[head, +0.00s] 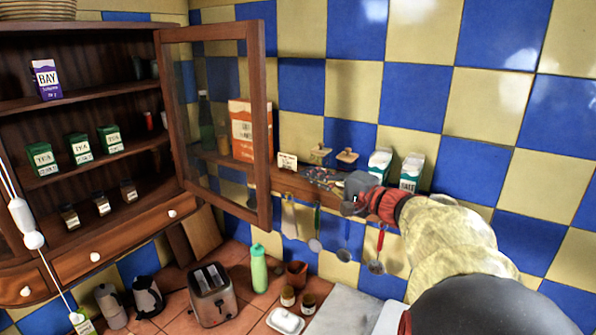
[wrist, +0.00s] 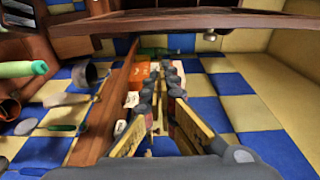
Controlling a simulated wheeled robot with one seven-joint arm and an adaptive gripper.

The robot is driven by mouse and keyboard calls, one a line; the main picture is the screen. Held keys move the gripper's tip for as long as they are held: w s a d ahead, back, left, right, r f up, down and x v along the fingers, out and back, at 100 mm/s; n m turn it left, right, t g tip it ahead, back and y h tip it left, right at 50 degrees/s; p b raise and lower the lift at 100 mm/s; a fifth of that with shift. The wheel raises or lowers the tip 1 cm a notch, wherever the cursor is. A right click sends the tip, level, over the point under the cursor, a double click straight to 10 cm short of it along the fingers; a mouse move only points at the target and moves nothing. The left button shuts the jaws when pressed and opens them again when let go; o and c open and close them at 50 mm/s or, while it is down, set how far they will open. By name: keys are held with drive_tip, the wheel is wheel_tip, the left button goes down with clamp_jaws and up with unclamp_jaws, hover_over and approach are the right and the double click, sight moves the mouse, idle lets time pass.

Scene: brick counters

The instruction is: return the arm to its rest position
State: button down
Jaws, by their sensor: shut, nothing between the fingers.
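My arm (head: 445,235) reaches in from the lower right of the head view, in front of the tiled wall. My gripper is at its far end, level with the wooden wall shelf (head: 290,182); its fingers are small and hard to make out there. In the wrist view my gripper (wrist: 163,78) has its two fingers close together, with nothing seen held between them. The shelf runs along the left side of the fingers in that view. Whether any part of the gripper touches the shelf cannot be told.
The glass cabinet door (head: 265,120) stands open left of the gripper. An orange box (head: 243,130) and white-green cartons (head: 411,172) stand on the shelf. Utensils, including a red-handled ladle (head: 377,265), hang below. A toaster (head: 212,295) and green bottle (head: 259,270) stand on the counter.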

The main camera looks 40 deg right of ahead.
drive_tip(key=s, duration=0.4)
drive_tip(key=shift+d, duration=0.25)
drive_tip(key=s+a+f+g, duration=0.2)
drive_tip(key=f+g, duration=0.1)
drive_tip(key=f, duration=0.4)
drive_tip(key=s+a+f+g, duration=0.2)
drive_tip(key=f, duration=0.4)
drive_tip(key=s+a+f+n+g+h+b, duration=0.2)
drive_tip(key=s+a+f+n+g+b, duration=0.25)
drive_tip(key=s+a+f, duration=0.4)
drive_tip(key=s+a+f+n+g+h+b, duration=0.1)
drive_tip(key=s+a+f+n+g+b, duration=0.4)
drive_tip(key=a+f, duration=0.55)
drive_tip(key=a+f+n+t+b, duration=0.2)
drive_tip(key=a+f+n+b, duration=0.1)
drive_tip(key=a+n+b, duration=0.3)
drive_tip(key=shift+s+a+f+n, duration=0.15)
drive_tip(key=shift+s+a+n, duration=0.3)
drive_tip(key=shift+a, duration=0.6)
